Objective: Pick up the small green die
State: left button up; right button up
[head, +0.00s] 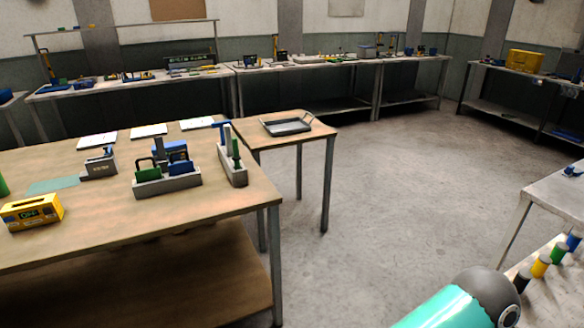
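Two green pieces stand in grey holders on the wooden table at the left. One is a green piece with a dark loop handle (147,187), in the front slot of the wide grey holder (168,185). The other is a narrow upright green piece (236,152) in the slim grey holder (238,178) to its right. I cannot tell from this view which of them is the small green die. Blue pieces (181,167) stand beside the first green one. Neither of my grippers shows in the head view.
The wooden table (110,238) also bears a yellow box (32,212), a grey device (99,164) and white sheets. A smaller table with a metal tray (287,125) adjoins it behind. Open concrete floor (400,190) lies to the right. A pale table (562,195) stands at the right edge.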

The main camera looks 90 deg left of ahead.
aim_at(146, 175)
jog(key=z, duration=0.3)
jog(key=i, duration=0.6)
jog(key=u, duration=2.05)
jog(key=i, duration=0.3)
jog(key=u, duration=2.55)
jog(key=k, duration=0.3)
jog(key=u, duration=0.4)
jog(key=i, duration=1.4)
jog(key=z, duration=0.5)
